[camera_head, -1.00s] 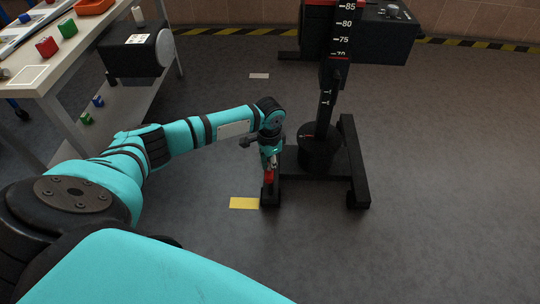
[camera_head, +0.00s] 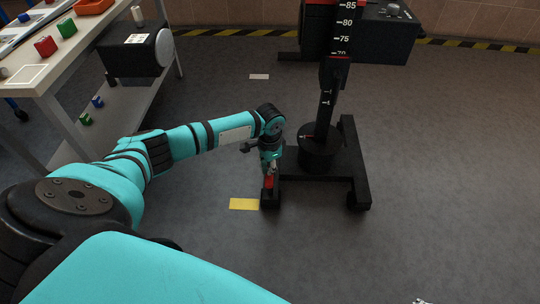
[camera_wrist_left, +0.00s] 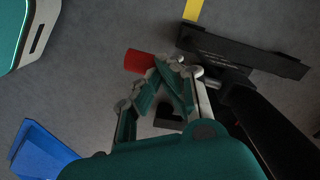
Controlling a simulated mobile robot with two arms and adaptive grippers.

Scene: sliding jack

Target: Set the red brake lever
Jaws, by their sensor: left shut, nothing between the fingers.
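The red brake lever (camera_head: 269,182) sits at the near left foot of the black jack stand (camera_head: 361,187). In the left wrist view the lever (camera_wrist_left: 139,62) is a short red piece beside my fingertips. My left gripper (camera_head: 270,171) points down right over the lever. In the left wrist view my left gripper (camera_wrist_left: 168,66) has its fingers together with nothing between them. Its tips are at or very near the lever's end; I cannot tell whether they touch. The fingers partly hide the lever's base. My right gripper is not clearly in view.
A yellow floor mark (camera_head: 244,204) lies left of the foot. The jack's scaled column (camera_head: 329,98) rises behind my gripper. A workbench (camera_head: 55,78) stands at the left. The floor on the right is clear. A tiny unclear piece shows at the bottom edge.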

